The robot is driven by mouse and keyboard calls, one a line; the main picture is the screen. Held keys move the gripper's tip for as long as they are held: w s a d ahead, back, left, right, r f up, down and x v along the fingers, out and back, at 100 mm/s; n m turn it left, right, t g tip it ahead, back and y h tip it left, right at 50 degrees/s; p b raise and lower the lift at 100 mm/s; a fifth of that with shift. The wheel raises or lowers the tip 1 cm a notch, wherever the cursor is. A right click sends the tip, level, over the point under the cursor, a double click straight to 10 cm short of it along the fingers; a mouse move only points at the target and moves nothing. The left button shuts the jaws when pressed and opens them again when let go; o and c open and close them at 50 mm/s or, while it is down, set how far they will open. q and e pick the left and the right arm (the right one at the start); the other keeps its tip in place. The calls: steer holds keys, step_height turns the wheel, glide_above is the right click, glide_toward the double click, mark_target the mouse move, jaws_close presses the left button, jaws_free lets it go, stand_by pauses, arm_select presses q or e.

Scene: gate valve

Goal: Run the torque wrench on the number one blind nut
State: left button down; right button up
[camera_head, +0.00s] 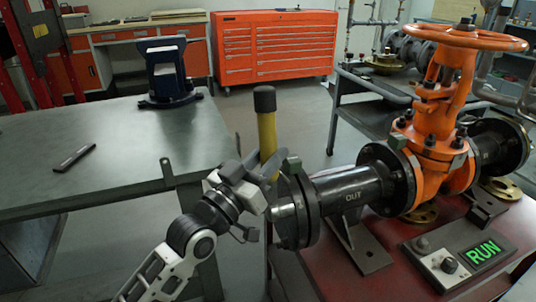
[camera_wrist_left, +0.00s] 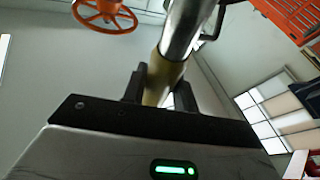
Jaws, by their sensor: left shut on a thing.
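The torque wrench (camera_head: 267,132) has a yellow handle with a black end cap and stands nearly upright. My left gripper (camera_head: 262,172) is shut on it low on the yellow part, just left of the black blind flange (camera_head: 304,208) at the pipe's OUT end. In the left wrist view, the wrench (camera_wrist_left: 185,28) shows a shiny metal shaft rising from the yellow part between the dark fingers of my left gripper (camera_wrist_left: 160,90). The wrench's lower end is hidden behind my gripper in the head view. I cannot tell which nut is number one or whether the wrench touches it.
The orange gate valve (camera_head: 436,130) with its handwheel (camera_head: 463,37) stands on a dark red table (camera_head: 345,272). A control box (camera_head: 458,259) there reads RUN. A grey-green workbench (camera_head: 110,150) at left holds a blue vise (camera_head: 168,75) and a dark bar (camera_head: 74,158).

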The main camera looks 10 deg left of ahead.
arm_select(q)
steer(key=shift+s+a+r, duration=0.15)
steer(key=shift+r, duration=0.1)
steer(key=shift+s+a, duration=0.6)
steer(key=shift+a, duration=0.3)
steer(key=shift+s+a, duration=0.55)
steer(key=shift+a, duration=0.3)
